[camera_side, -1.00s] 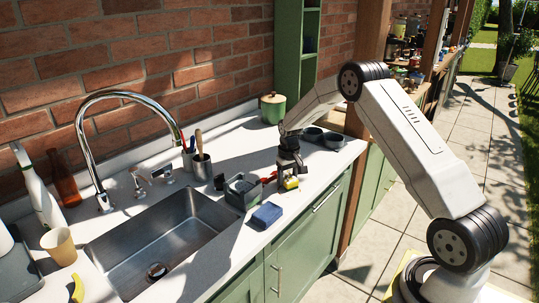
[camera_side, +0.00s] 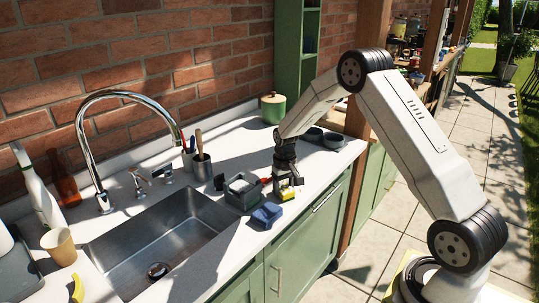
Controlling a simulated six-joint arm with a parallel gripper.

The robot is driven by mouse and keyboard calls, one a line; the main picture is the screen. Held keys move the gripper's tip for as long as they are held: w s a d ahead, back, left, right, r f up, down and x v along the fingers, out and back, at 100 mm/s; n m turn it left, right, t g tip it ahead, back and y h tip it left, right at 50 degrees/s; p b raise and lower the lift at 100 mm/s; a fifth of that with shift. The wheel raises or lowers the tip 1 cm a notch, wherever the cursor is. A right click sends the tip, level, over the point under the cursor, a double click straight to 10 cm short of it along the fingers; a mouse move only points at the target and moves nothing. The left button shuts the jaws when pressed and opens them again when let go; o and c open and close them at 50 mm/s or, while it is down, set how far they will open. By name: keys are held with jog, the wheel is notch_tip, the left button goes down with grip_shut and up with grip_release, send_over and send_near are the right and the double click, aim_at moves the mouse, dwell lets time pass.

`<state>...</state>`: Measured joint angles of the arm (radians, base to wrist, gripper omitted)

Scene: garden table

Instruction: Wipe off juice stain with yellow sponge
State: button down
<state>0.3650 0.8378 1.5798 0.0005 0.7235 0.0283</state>
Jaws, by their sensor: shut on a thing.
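My gripper (camera_side: 286,184) points down over the white counter, right of the sink. It is shut on the yellow sponge (camera_side: 288,194), at or just above the counter surface. Much of the sponge is hidden by the dark fingers. A small red patch (camera_side: 266,180) shows just left of the gripper; I cannot tell whether it is the juice stain or an object.
A dark grey bin (camera_side: 242,201) stands left of the gripper, and a blue cloth or sponge (camera_side: 267,215) lies near the counter's front edge. Grey bowls (camera_side: 333,140) stand behind right.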

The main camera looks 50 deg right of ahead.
jog(key=d, duration=0.6)
jog(key=shift+d, duration=0.4)
jog(key=shift+d+r, duration=0.2)
notch_tip(320, 180, up, 8)
jog(key=shift+a+f, duration=0.1)
dwell(0.7)
jog(key=a, duration=0.2)
jog(key=s+a+n, duration=0.1)
jog(key=a, duration=0.2)
jog(key=s+a+n, duration=0.1)
jog(key=a, duration=0.2)
jog(key=shift+a+f, duration=0.15)
jog(key=shift+a, duration=0.05)
jog(key=s+a+n, duration=0.2)
jog(key=s+a, duration=0.4)
jog(key=a, duration=0.3)
jog(key=shift+a+f+n, duration=0.3)
jog(key=shift+a+f, duration=0.05)
jog(key=shift+f, duration=0.1)
